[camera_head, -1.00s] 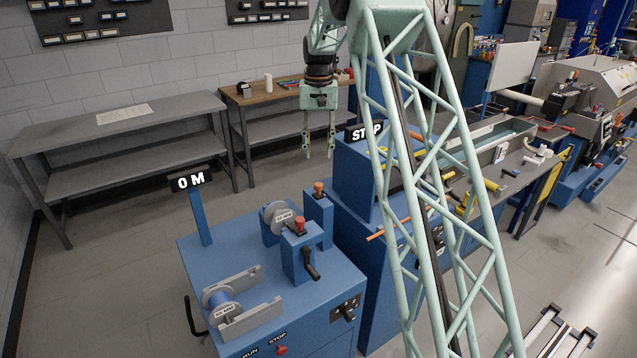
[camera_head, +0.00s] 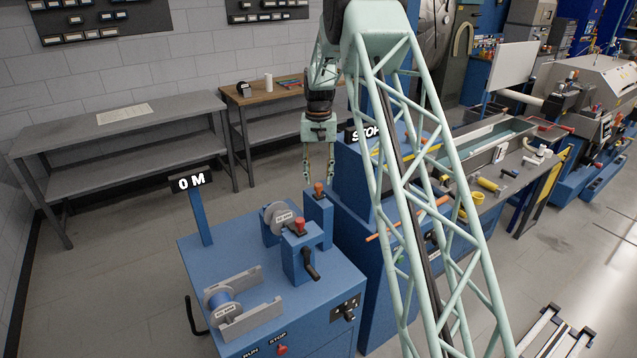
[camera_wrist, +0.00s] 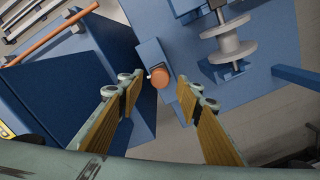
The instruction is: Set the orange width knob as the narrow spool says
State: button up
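The orange knob (camera_head: 319,188) stands on top of a small blue post at the back right of the blue machine. It also shows in the wrist view (camera_wrist: 160,77). My gripper (camera_head: 319,176) points down right above the knob. Its two fingers are apart, one on each side of the knob in the wrist view, with clear space between. A grey spool (camera_head: 279,217) with a label sits left of the post. A blue-wound spool (camera_head: 225,310) with a label sits between grey plates at the front left. The label print is too small to read surely.
A red knob (camera_head: 299,226) and a black crank (camera_head: 310,263) are on another blue post in front. A "0 M" sign (camera_head: 191,182) stands at the machine's back left. A taller blue cabinet with a STOP sign (camera_head: 364,133) stands close on the right.

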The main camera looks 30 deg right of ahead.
aim_at(318, 191)
jog(key=shift+f, duration=1.4)
jog(key=shift+c, duration=0.9)
